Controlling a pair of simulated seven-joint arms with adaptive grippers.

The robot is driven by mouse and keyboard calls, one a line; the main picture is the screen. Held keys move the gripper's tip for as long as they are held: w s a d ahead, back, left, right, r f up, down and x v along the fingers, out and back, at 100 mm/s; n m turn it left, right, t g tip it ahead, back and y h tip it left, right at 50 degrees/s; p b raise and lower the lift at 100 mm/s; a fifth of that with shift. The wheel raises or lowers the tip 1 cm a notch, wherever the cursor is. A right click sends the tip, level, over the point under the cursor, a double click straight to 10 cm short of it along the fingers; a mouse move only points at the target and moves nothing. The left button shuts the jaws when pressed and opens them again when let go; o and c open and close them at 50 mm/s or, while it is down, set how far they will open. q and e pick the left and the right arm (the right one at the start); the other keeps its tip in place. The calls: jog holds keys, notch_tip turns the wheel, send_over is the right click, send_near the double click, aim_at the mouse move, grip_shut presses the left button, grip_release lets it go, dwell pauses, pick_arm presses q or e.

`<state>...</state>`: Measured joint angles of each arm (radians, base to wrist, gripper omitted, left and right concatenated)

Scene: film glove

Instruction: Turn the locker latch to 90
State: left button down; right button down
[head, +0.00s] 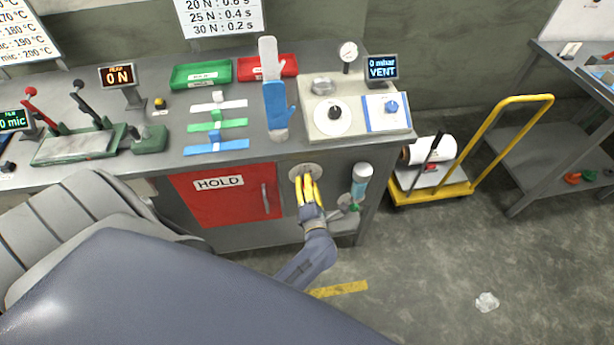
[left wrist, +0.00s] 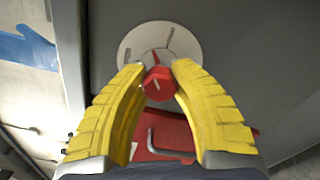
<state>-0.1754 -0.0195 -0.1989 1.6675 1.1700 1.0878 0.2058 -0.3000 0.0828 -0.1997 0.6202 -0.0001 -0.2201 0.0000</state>
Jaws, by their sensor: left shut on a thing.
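The locker latch shows in the left wrist view as a small red knob (left wrist: 157,84) with a pale mark, on a round grey plate (left wrist: 135,45) with dark tick lines. In the head view the plate (head: 296,170) is on the bench front, right of the red locker door (head: 225,203) marked HOLD. My left gripper (head: 306,178) reaches up to this plate, its yellow fingers hiding the knob there. In the left wrist view the gripper (left wrist: 158,75) is shut on the red knob, one finger on each side. My right gripper is not in view.
The door has a bar handle (head: 265,198), close left of my fingers. A clear and blue bottle (head: 361,181) is mounted to the right. The bench top (head: 275,151) with gauge and dials is above. A yellow trolley (head: 433,193) stands at right; floor before it is mostly clear.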

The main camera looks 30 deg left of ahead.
pick_arm(q)
jog(key=m, duration=0.3)
jog(key=shift+m, duration=2)
jog(key=shift+a, duration=0.1)
jog(key=c, duration=1)
grip_release()
jog(key=shift+c, duration=0.2)
jog(key=shift+o, duration=0.2)
